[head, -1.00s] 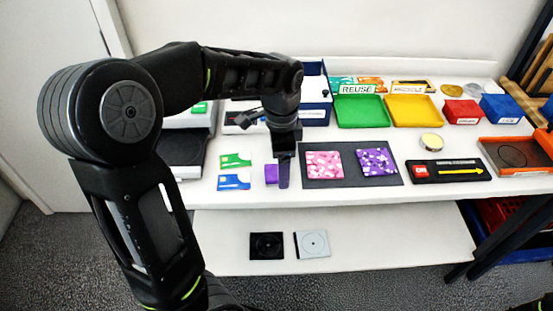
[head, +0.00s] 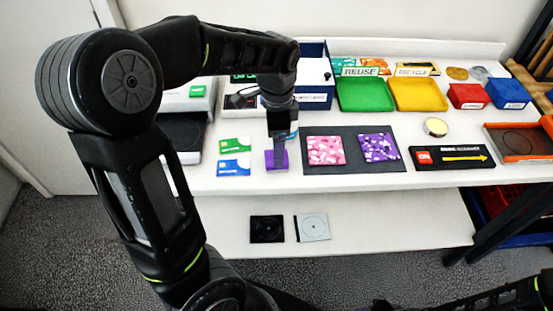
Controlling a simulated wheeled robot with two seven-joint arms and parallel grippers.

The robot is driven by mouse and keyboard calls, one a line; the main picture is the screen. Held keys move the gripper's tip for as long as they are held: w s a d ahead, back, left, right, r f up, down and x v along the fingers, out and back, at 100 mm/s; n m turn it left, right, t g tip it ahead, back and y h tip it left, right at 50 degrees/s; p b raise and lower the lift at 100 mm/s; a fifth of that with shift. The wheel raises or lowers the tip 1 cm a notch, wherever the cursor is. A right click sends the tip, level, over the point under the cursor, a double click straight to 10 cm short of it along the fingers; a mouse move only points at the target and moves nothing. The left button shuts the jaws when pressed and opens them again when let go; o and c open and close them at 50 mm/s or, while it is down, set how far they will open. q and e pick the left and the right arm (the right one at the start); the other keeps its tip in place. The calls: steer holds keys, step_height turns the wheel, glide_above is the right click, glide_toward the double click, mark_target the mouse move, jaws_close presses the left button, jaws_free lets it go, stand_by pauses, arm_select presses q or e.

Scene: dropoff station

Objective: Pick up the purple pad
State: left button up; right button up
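A small plain purple pad (head: 269,161) lies on the white table near its front edge, between two cards and a dark mat. My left gripper (head: 280,158) points down directly over the pad and hides its middle. I see the gripper edge-on, so its finger gap and any contact with the pad cannot be told. A purple patterned square (head: 379,147) lies on the dark mat (head: 354,167) beside a pink patterned square (head: 326,150). My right gripper is not clearly in view; only dark arm parts show at the bottom right.
A green card (head: 234,145) and a blue card (head: 233,168) lie left of the pad. A green tray (head: 364,95) and a yellow tray (head: 418,95) stand behind. A black disc case (head: 267,229) and a pale one (head: 312,227) lie on the lower shelf.

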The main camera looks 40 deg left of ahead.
arm_select(q)
steer(key=shift+f+p, duration=0.4)
steer(key=shift+f, duration=2.2)
steer(key=c, duration=1.5)
steer(key=shift+o, duration=0.2)
steer(key=shift+r, duration=0.15)
step_height(320, 180, up, 10)
steer(key=shift+b, duration=0.3)
